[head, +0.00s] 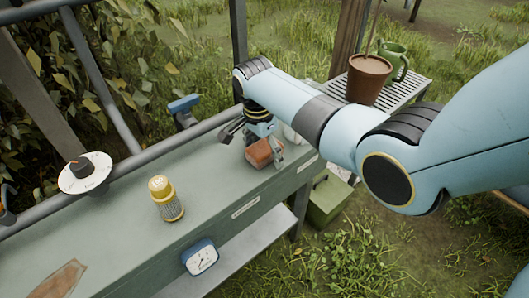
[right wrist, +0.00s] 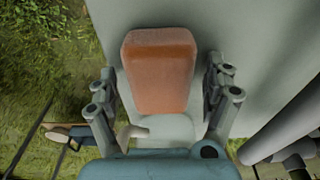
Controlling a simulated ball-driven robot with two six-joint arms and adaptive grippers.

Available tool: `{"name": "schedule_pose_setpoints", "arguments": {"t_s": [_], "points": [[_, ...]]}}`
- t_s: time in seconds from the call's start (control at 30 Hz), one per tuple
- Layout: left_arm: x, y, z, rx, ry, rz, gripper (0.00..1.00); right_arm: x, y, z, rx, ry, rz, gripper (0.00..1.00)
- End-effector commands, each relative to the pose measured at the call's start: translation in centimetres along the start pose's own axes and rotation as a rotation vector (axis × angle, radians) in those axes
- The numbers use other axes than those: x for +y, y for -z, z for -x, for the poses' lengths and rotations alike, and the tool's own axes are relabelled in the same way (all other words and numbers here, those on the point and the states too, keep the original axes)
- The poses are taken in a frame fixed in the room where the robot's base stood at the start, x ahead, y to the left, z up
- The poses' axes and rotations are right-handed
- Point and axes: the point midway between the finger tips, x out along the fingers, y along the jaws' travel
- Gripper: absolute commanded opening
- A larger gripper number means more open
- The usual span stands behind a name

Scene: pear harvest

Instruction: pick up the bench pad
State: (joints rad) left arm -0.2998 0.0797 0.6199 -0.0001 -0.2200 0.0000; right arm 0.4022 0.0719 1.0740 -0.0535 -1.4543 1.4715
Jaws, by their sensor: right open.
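A rounded orange-brown block, which I take to be the bench pad (head: 262,153), lies at the far right end of the grey-green bench (head: 215,180). My right gripper (head: 257,146) is over it, with its fingers apart on either side. In the right wrist view the pad (right wrist: 160,70) shows between the two open fingers, with a gap on both sides. The fingers do not close on it. In the head view my right gripper hides part of the pad. My left gripper is not in view.
A yellow-capped jar (head: 166,198) stands mid-bench, with a white dial (head: 85,174) by the back rail. A blue-framed gauge (head: 200,258) is on the front. A brown pot (head: 368,79) and green jug (head: 395,60) stand on a slatted table. A green box (head: 327,198) sits below.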

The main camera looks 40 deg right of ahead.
Motion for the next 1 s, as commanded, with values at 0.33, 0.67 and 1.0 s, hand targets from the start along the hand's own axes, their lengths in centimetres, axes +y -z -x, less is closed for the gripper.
{"name": "schedule_pose_setpoints", "arguments": {"t_s": [0.33, 0.67, 1.0], "points": [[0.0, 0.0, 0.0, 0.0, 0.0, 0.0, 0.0, 0.0, 0.0, 0.0, 0.001, 0.001, 0.0, 0.66], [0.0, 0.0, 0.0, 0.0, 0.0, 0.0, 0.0, 0.0, 0.0, 0.0, 0.001, 0.001, 0.0, 0.34], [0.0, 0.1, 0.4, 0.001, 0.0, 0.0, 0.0, -0.1, 0.2, 1.2, 0.001, 0.004, 0.0, 0.34]]}}
